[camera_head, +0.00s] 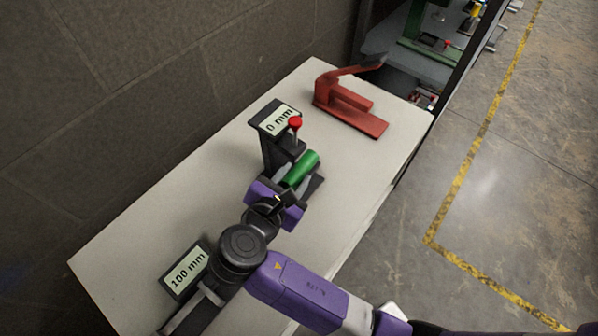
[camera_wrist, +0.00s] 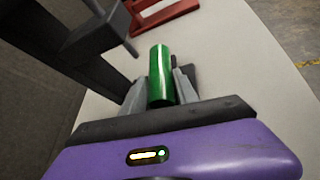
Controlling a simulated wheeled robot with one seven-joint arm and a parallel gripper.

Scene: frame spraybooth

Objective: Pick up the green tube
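The green tube (camera_head: 302,168) lies tilted at the foot of a dark gauge stand whose display reads 0 mm (camera_head: 277,120). In the wrist view the tube (camera_wrist: 160,76) stands between the two grey fingers of my gripper (camera_wrist: 162,88). Both fingers appear to press flush on its sides, and its near end faces my purple palm. In the head view my gripper (camera_head: 296,178) comes from below with a finger on each side of the tube. I cannot tell whether the tube touches its support underneath.
A red-knobbed post (camera_head: 295,124) stands close behind the tube. A red lever tool (camera_head: 350,105) sits at the far end of the white table (camera_head: 200,190). A second device reading 100 mm (camera_head: 187,271) is at the near left. A block wall (camera_head: 150,80) bounds the left.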

